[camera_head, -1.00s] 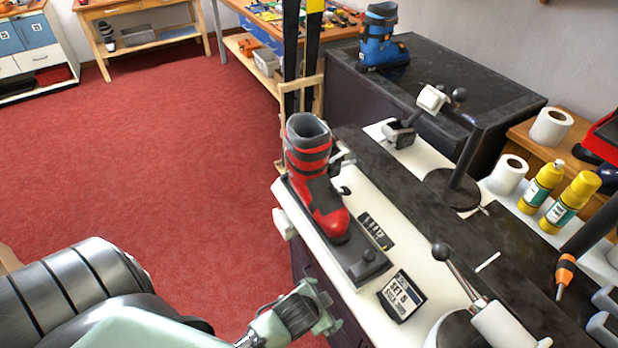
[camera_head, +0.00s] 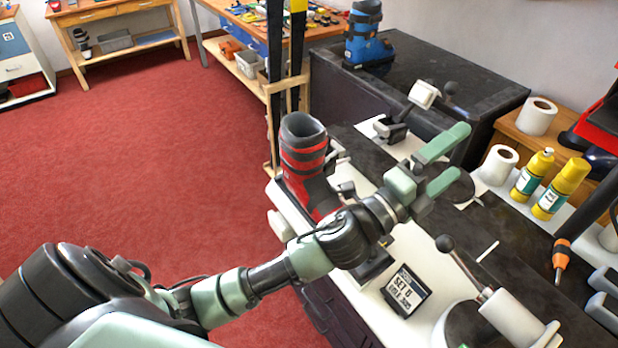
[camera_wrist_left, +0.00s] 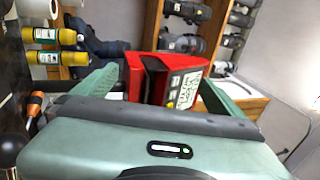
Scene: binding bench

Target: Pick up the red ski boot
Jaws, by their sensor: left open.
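The red ski boot (camera_head: 304,162), red with black bands and a grey liner, stands upright on the white binding bench (camera_head: 416,243). My left arm crosses in front of its lower part and hides the toe. My left gripper (camera_head: 457,158) is open and empty, to the right of the boot and above the dark bench strip, with its fingers pointing right, away from the boot. In the left wrist view the open fingers (camera_wrist_left: 160,92) face a red machine and shelves, and the boot is not seen there. My right gripper is not in view.
A blue boot (camera_head: 368,42) stands on the black cabinet (camera_head: 420,75) behind. Levers, a "SET 8" card (camera_head: 405,292), yellow bottles (camera_head: 558,188), paper rolls (camera_head: 537,116) and an orange screwdriver (camera_head: 561,258) crowd the bench's right side. Skis (camera_head: 296,60) stand behind the boot. Red carpet (camera_head: 140,150) is clear.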

